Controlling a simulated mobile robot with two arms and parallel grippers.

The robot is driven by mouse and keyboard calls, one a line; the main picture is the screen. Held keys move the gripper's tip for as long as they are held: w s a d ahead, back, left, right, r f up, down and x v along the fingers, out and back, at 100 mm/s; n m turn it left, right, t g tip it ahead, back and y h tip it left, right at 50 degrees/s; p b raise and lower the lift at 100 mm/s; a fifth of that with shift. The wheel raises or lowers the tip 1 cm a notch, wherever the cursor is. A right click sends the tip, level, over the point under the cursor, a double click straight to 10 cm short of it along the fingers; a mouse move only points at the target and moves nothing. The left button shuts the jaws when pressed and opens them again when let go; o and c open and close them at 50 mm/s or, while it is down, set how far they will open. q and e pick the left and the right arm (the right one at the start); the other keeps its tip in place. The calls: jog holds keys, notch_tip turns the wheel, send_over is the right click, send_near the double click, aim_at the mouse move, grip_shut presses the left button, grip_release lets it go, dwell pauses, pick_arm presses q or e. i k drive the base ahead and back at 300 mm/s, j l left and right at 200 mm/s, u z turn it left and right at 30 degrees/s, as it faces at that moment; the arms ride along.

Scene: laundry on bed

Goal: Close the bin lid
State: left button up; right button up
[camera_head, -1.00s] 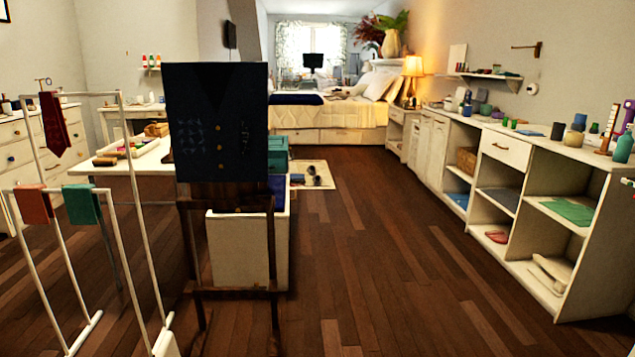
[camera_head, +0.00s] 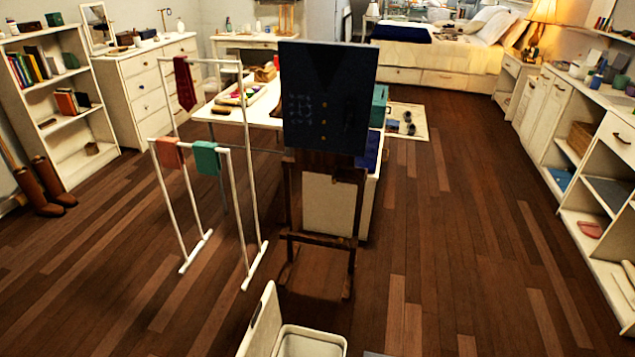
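A cream bin (camera_head: 311,343) stands at the bottom middle of the head view, cut off by the lower edge. Its lid (camera_head: 262,322) is open and stands tilted up at the left side of the bin. The part of the bin's rim that shows is light, and most of its inside is out of the frame. Neither of my grippers is in the view.
A wooden easel (camera_head: 325,200) with a dark blue panel (camera_head: 328,98) stands just beyond the bin. A white drying rack (camera_head: 240,170) with cloths is left of it. A white chest and shelves (camera_head: 590,170) line the right. Wooden floor (camera_head: 450,250) is clear between.

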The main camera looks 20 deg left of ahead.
aim_at(259, 340)
jog(key=u, duration=1.05)
